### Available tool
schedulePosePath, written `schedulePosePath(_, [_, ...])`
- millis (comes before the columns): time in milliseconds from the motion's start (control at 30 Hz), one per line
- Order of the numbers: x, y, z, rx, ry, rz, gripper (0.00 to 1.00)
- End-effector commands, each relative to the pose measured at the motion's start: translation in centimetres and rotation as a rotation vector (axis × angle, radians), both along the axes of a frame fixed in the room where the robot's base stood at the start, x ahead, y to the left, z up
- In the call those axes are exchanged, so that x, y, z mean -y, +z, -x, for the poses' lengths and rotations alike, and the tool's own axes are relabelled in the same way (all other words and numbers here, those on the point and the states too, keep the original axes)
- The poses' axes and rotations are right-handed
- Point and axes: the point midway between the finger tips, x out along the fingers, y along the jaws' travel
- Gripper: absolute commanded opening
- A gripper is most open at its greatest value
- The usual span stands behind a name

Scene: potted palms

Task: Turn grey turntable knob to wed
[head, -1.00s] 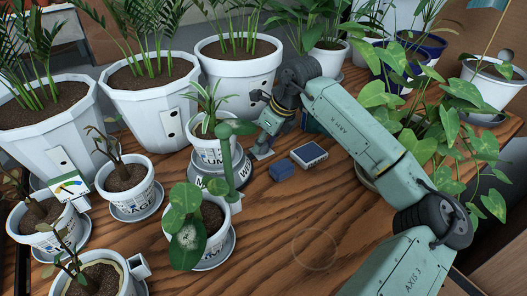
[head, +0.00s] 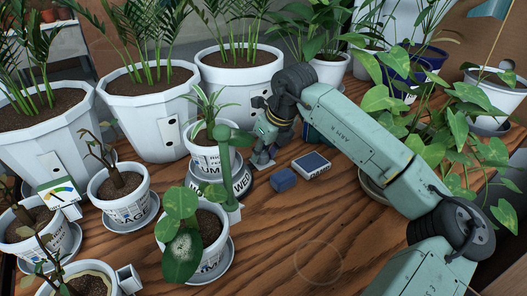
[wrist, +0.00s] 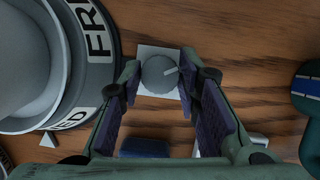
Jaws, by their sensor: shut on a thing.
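The grey knob (wrist: 159,75) sits on a small white plate (wrist: 146,54) on the table, and its pale line points right. My gripper (wrist: 160,82) is shut on the knob, one finger on each side. In the head view my gripper (head: 262,156) is right of the grey turntable (head: 243,196), which carries a potted plant (head: 208,134). The turntable (wrist: 82,79) also shows at the left of the wrist view, with a FRI label and a partly cut-off label ending in ED. A white triangle (wrist: 49,142) lies beside its rim near the ED label.
A small blue box (head: 283,179) and a dark flat box (head: 311,164) lie on the table near my gripper. Potted plants crowd the left, back and right. The front middle of the wooden table (head: 285,235) is clear.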

Motion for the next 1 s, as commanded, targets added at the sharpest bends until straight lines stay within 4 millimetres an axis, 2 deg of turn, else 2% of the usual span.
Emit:
schedulePosePath(300, [0.0,0.0,0.0,0.0,0.001,0.0,0.5])
schedulePosePath(633, [0.1,0.3,0.1,0.001,0.001,0.001,0.5])
schedulePosePath(767, [0.5,1.7,0.5,0.003,0.0,0.002,0.5])
schedulePosePath(1000, [1.8,6.4,1.9,0.003,-0.001,0.002,0.5])
